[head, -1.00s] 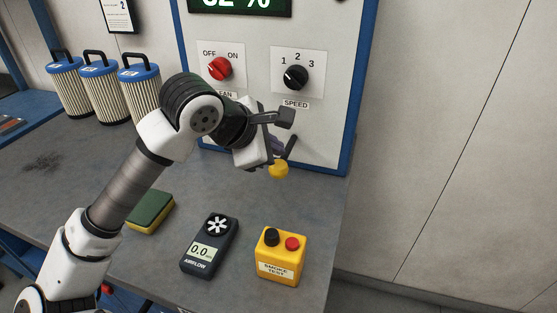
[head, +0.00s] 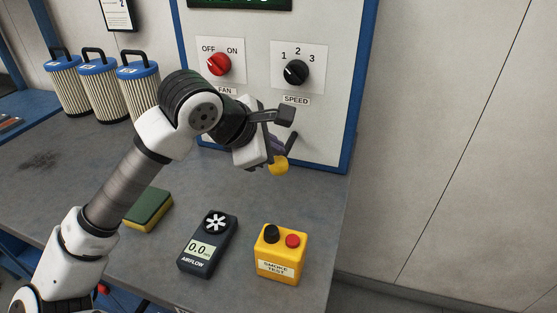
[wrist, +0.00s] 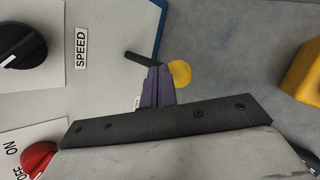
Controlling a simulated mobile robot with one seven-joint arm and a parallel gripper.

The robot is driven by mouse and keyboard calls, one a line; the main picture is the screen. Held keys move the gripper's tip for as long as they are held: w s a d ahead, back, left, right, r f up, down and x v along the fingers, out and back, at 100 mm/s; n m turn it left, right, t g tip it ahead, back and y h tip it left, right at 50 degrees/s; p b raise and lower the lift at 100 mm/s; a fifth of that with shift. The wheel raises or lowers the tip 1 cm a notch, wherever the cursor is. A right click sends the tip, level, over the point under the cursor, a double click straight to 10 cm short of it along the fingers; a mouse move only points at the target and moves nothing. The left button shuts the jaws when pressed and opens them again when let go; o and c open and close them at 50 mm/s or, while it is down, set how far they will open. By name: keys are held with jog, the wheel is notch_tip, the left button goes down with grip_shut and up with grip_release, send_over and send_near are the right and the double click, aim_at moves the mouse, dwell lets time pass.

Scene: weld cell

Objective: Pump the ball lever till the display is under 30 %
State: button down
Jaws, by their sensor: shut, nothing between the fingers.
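The ball lever is a dark rod with a yellow ball (head: 280,166) at its end, low on the white panel in the head view. The ball also shows in the wrist view (wrist: 181,73), just beyond my fingertips. My gripper (head: 276,147) is shut and empty, its purple fingers close beside the ball and rod. It also shows in the wrist view (wrist: 158,72). I cannot tell whether the fingers touch the ball. The display (head: 240,4) is cut off by the top edge of the head view, so its number cannot be read.
The panel has a red fan knob (head: 219,64) and a black speed knob (head: 296,72). On the grey bench lie a sponge (head: 149,209), an airflow meter (head: 207,244) and a yellow smoke test box (head: 281,254). Several filters (head: 90,82) stand at the back left.

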jog(key=shift+f+b, duration=2.25)
jog(key=shift+b, duration=0.45)
dwell(2.2)
jog(key=shift+r, duration=0.15)
dwell(0.4)
jog(key=shift+r+p, duration=1.2)
jog(key=shift+r, duration=1.35)
jog(key=shift+r+p, duration=1.2)
jog(key=shift+r, duration=1.3)
